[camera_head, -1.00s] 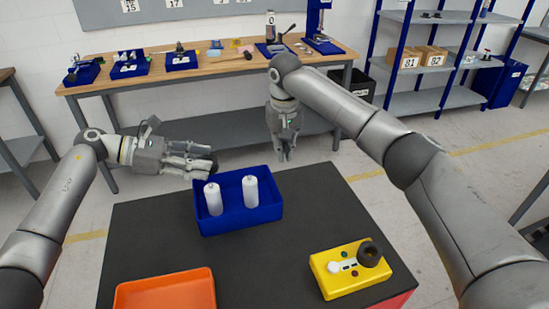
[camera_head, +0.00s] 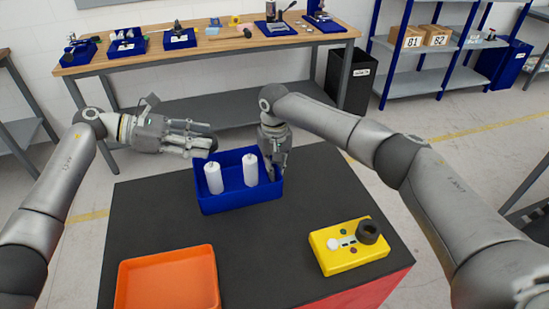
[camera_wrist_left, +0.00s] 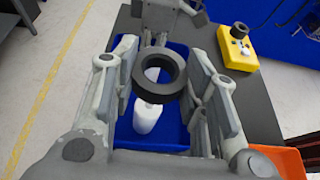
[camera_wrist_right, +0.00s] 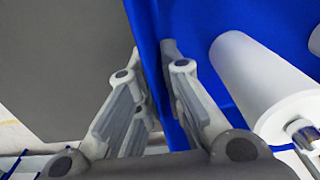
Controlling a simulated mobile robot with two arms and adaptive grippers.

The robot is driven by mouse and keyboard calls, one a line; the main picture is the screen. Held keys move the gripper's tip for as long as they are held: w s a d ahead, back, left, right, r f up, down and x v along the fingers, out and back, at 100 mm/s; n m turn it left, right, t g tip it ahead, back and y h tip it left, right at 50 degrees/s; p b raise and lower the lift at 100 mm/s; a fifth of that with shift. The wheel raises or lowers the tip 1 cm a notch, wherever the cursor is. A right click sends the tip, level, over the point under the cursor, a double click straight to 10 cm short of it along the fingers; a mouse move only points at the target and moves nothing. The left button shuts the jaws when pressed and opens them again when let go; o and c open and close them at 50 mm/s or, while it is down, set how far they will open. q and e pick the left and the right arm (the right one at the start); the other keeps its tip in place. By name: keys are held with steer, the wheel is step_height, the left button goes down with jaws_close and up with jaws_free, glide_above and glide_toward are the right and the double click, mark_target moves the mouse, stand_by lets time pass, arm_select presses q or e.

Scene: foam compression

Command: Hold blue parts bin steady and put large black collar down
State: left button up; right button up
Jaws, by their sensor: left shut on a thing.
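My left gripper (camera_wrist_left: 160,80) is shut on the large black collar (camera_wrist_left: 145,86). In the left wrist view the collar appears above a white cylinder (camera_wrist_left: 146,118). In the head view my left gripper (camera_head: 207,147) holds it above the back left of the blue parts bin (camera_head: 245,203). Two white cylinders stand upright in the bin, one left (camera_head: 214,180) and one right (camera_head: 250,171). My right gripper (camera_head: 274,174) is down at the bin's right end. Its fingers (camera_wrist_right: 153,55) are apart, one on each side of the bin's blue wall; contact is unclear.
A yellow block (camera_head: 340,256) with a smaller dark ring (camera_head: 367,232) sits at the table's right. An orange tray (camera_head: 168,282) is at the front left. The dark tabletop (camera_head: 255,250) between them is clear. A workbench (camera_head: 215,52) stands behind.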

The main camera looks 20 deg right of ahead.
steer(key=shift+f, duration=0.3)
jaws_close()
arm_select(q)
steer(key=shift+w+a+r+n+t, duration=0.2)
steer(key=shift+r+n+t, duration=0.25)
steer(key=shift+n+t, duration=0.3)
steer(key=r+n+t, duration=0.1)
steer(key=r+t, duration=0.1)
steer(key=r+n+t, duration=0.1)
steer(key=shift+s+r+n+y, duration=0.3)
steer(key=shift+r+n+y, duration=0.05)
steer(key=shift+y, duration=0.05)
steer(key=shift+s+r+n+t, duration=0.25)
steer(key=shift+r+n+t, duration=0.05)
steer(key=shift+r+t, duration=0.2)
step_height(320, 180, down, 10)
steer(key=shift+r, duration=0.2)
